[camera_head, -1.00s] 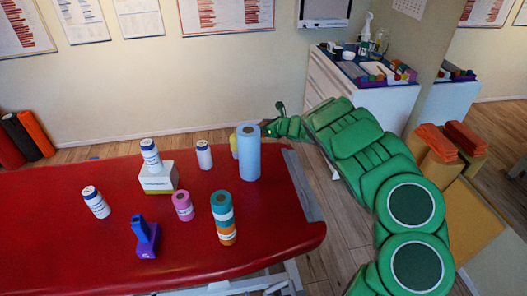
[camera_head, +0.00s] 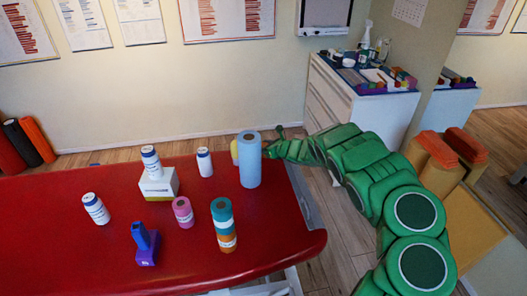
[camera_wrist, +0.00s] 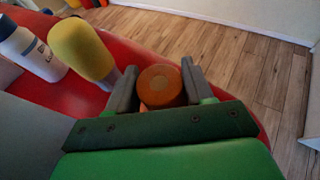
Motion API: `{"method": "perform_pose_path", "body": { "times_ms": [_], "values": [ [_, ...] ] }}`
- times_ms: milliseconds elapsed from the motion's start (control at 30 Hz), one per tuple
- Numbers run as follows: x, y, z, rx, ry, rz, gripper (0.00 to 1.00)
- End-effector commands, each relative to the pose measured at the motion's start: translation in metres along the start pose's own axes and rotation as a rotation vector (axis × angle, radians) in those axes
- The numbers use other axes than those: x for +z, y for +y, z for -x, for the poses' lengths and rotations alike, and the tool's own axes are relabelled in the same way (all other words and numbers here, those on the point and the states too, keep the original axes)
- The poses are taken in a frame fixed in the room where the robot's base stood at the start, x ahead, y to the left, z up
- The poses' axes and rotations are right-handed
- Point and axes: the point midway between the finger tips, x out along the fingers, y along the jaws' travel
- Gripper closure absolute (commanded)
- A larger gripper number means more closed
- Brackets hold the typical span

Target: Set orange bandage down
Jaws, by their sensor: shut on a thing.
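The orange bandage (camera_wrist: 160,85) is a short roll, seen end-on between the two fingers of my gripper (camera_wrist: 160,82) in the wrist view. My gripper is shut on it. Red table surface shows on both sides of it, near the table's far edge. I cannot tell whether the bandage touches the table. In the head view, my gripper (camera_head: 267,150) is at the table's far right end, its tips partly hidden behind a tall blue roll, and the bandage is hidden. The red table (camera_head: 60,215) fills the lower left.
A yellow-topped object (camera_wrist: 80,45) stands just left of my gripper, beside a white bottle (camera_wrist: 32,50). The blue roll (camera_head: 250,165) is close by. A stacked teal and orange roll (camera_head: 223,220), a pink roll (camera_head: 183,212) and several bottles stand nearer. The table's front right corner is clear.

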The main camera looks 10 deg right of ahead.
Motion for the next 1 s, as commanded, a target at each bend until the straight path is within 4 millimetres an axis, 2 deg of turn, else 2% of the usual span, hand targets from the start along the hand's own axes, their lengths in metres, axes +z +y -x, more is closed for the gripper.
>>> {"method": "perform_pose_path", "body": {
  "times_ms": [233, 700, 733, 867, 1000],
  "values": [
    [-0.019, 0.0, -0.008, 0.0, -0.001, -0.002, 0.79],
    [-0.024, 0.0, -0.01, 0.001, -0.002, 0.001, 0.79],
    [-0.024, 0.0, -0.01, 0.001, -0.002, 0.001, 0.46],
    [-0.024, 0.0, -0.01, 0.001, -0.001, 0.001, 0.26],
    [-0.024, 0.0, -0.01, 0.001, -0.001, 0.001, 0.23]
  ]
}}
